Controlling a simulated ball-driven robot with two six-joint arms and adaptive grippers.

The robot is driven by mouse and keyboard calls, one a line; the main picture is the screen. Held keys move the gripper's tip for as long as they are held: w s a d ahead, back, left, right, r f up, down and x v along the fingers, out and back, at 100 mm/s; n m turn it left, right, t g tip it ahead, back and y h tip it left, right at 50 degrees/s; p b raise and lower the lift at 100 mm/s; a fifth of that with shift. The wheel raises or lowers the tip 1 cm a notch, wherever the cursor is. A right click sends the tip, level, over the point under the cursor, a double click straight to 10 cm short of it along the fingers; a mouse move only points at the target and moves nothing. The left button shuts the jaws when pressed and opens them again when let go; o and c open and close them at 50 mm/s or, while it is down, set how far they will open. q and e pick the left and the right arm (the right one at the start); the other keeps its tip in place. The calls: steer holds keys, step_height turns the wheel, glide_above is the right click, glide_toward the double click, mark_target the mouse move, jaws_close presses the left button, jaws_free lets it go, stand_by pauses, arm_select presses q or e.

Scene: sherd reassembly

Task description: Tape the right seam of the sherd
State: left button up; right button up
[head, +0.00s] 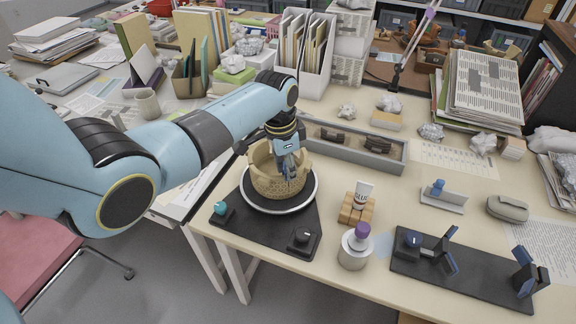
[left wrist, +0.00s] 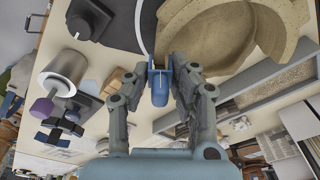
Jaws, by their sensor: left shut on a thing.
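The tan sherd pot (head: 268,185), with a broken, uneven rim, sits on a white-rimmed turntable (head: 273,210) on a dark base plate. Its curved wall and hollow inside fill the top right of the left wrist view (left wrist: 215,38). My left gripper (head: 290,172) is at the pot's right side. In the left wrist view my left gripper (left wrist: 160,68) is shut on a small blue piece (left wrist: 160,88), close beside the pot's wall. I cannot tell whether the piece touches the pot. The gripper hides part of that wall in the head view. My right gripper is not in view.
A grey tray (head: 392,158) with dark pieces lies behind. A black plate with blue clamps (head: 468,282) is at right.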

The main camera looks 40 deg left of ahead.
arm_select(q)
steer(key=shift+f+b, duration=0.4)
steer(key=shift+f, duration=0.65)
stand_by(1.3)
stand_by(0.4)
steer(key=o, duration=0.8)
steer(key=shift+r, duration=0.1)
step_height(320, 180, up, 12)
steer(key=s, duration=0.1)
steer(key=shift+s+a, duration=0.2)
steer(key=shift+a, duration=0.15)
steer(key=shift+f, duration=0.2)
